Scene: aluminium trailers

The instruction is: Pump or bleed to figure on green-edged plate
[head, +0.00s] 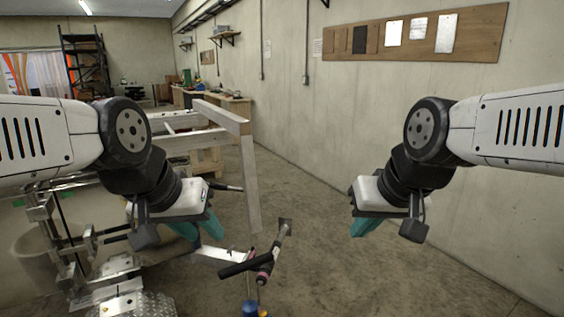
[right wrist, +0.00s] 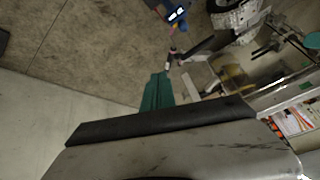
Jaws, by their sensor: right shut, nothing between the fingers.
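My left gripper (head: 200,235) hangs at the left in the head view; its two teal fingers stand apart, with nothing seen between them. My right gripper (head: 362,231) is shut and empty at the right over bare floor; its teal fingers also show in the right wrist view (right wrist: 156,90). A blue device (right wrist: 178,14) with a lit display is at the top of the right wrist view, its figures unreadable. A blue item (head: 250,308) with yellow beside it shows at the bottom of the head view. I cannot make out a green-edged plate.
A black-handled tool (head: 245,266) with a pinkish collar lies between the grippers, near a pale metal bar (head: 222,256). An aluminium frame (head: 248,180) stands behind. Metal trailer parts (head: 120,290) crowd the left. The floor (head: 410,275) at the right is clear up to the wall.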

